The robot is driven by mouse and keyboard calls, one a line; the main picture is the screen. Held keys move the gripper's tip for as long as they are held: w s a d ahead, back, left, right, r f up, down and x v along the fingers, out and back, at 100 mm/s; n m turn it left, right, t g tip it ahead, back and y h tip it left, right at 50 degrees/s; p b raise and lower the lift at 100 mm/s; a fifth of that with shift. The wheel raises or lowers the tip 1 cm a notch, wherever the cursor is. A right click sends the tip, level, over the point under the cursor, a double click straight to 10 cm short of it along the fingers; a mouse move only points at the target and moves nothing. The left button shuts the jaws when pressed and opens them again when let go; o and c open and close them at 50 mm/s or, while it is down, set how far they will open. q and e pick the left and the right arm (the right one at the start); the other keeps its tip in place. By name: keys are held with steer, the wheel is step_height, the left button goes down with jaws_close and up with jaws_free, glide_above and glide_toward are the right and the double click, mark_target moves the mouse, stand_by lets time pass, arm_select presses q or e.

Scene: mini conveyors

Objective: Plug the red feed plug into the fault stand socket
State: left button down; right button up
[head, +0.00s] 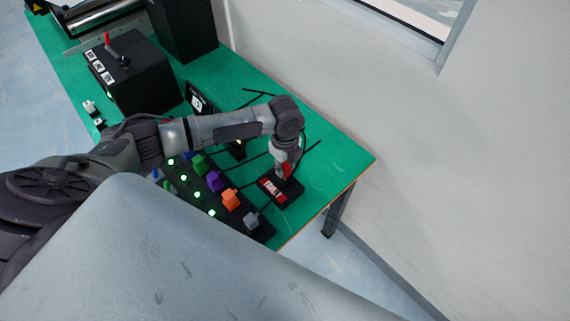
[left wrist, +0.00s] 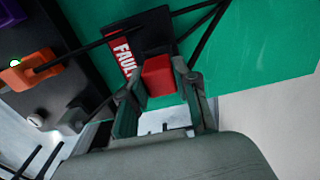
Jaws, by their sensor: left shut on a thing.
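The red feed plug (left wrist: 158,75) shows between the two fingers of my left gripper (left wrist: 160,88) in the left wrist view, and the gripper is shut on it. In the head view the left gripper (head: 286,172) points down at the fault stand, with a bit of the red plug showing. The fault stand (head: 292,190) is a small black block with a red label, near the table's right end. It also shows in the left wrist view (left wrist: 150,38). The plug is at the stand; its socket is hidden, and I cannot tell whether the plug is seated. My right gripper is not in view.
A black strip (head: 262,229) with green lights carries purple, orange (head: 231,199) and grey plugs (head: 251,219) beside the stand. Black cables cross the green table (head: 335,150). A black box with a red lever (head: 135,75) stands farther back. A wall borders the table's right side.

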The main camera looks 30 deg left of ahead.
mark_target(285, 166)
arm_select(q)
steer(key=shift+f+b, duration=0.45)
steer(key=shift+f, duration=0.35)
steer(key=c, duration=0.8)
jaws_free()
step_height(285, 166, up, 12)
steer(key=shift+r, duration=0.1)
